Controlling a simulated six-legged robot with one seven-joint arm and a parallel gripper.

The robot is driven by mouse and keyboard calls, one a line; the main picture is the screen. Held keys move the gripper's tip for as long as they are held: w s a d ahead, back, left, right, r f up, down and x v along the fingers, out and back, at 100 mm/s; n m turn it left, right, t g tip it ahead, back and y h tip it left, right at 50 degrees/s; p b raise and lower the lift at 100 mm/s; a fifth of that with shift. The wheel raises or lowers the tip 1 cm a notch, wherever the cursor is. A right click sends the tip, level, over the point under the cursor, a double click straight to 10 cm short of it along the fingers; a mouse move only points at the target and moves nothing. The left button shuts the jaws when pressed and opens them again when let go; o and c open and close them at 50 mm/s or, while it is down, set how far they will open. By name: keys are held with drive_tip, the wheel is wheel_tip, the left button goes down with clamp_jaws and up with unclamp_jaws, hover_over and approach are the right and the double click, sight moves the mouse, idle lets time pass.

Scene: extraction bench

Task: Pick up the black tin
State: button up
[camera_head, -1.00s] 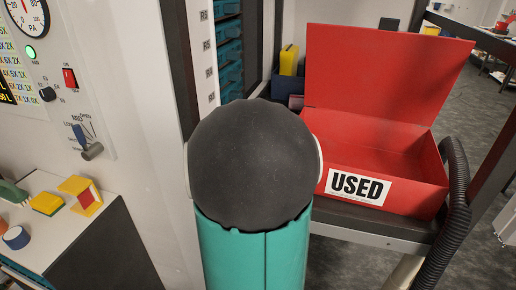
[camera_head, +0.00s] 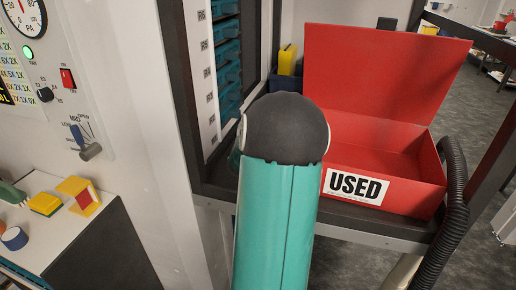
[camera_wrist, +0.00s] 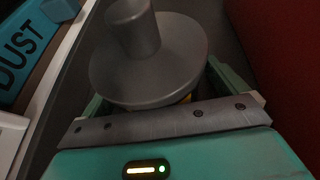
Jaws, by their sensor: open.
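In the wrist view a dark grey round thing (camera_wrist: 135,75) with a wide flat disc and a thick knob or stem lies just ahead of my gripper (camera_wrist: 160,88). It may be the black tin, but I cannot be sure. My gripper's green fingers are apart, one on each side of it, and I see no clear grip on it. A small yellow patch shows under the disc's near edge. In the head view my arm covers the middle, and neither my gripper nor this round thing can be seen.
An open red box (camera_head: 400,150) marked USED stands on a dark shelf (camera_head: 380,220), with a black hose (camera_head: 457,190) at its right. A rack of teal drawers (camera_head: 228,50) stands left of it. In the wrist view a teal DUST label (camera_wrist: 25,50) is at left, a red surface (camera_wrist: 285,50) at right.

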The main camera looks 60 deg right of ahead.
drive_tip(key=c, duration=1.7)
drive_tip(key=shift+o, duration=0.2)
drive_tip(key=shift+r, duration=0.1)
wheel_tip(320, 180, up, 18)
